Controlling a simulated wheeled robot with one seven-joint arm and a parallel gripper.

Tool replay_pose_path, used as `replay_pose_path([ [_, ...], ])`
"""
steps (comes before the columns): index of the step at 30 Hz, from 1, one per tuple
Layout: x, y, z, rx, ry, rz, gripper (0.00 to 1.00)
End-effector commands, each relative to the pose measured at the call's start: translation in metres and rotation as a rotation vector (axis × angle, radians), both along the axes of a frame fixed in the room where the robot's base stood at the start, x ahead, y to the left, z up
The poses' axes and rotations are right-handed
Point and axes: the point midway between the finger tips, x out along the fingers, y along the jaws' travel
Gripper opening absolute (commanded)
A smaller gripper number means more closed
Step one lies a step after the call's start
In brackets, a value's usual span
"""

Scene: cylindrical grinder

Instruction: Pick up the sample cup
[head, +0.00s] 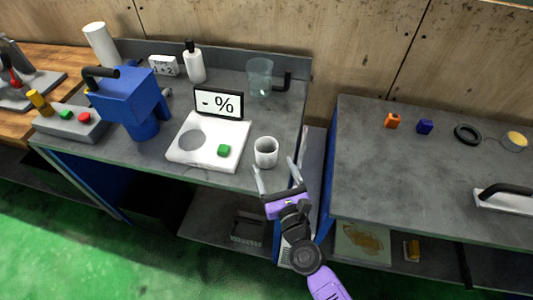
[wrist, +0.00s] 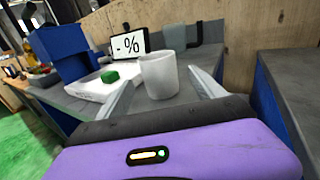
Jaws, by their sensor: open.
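The sample cup (head: 265,152) is a small white cup standing upright near the front right corner of the grey table, beside the white measuring device. In the wrist view the cup (wrist: 158,75) is ahead, between the fingers in the picture. My gripper (head: 276,172) is open and empty, at the table's front edge, with its fingers pointing at the cup. In the wrist view the fingers of my gripper (wrist: 162,88) show on either side of the cup. I cannot tell whether either finger touches it.
The white device (head: 180,152) has a round recess, a green button (head: 224,150) and a "- %" display (head: 218,103). A blue machine (head: 128,100) stands left. A clear jug (head: 260,77) and a white bottle (head: 194,62) stand behind. A second table (head: 400,170) is right, across a narrow gap.

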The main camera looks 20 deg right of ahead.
Motion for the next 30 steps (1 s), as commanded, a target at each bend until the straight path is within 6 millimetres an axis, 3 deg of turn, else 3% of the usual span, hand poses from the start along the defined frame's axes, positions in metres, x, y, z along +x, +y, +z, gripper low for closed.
replay_pose_path([
  [15, 0.061, -0.005, 0.002, -0.006, 0.000, 0.000, 0.78],
  [26, 0.069, -0.006, 0.001, -0.005, 0.001, 0.000, 0.78],
  [30, 0.069, -0.006, 0.001, -0.005, 0.001, 0.000, 0.51],
])
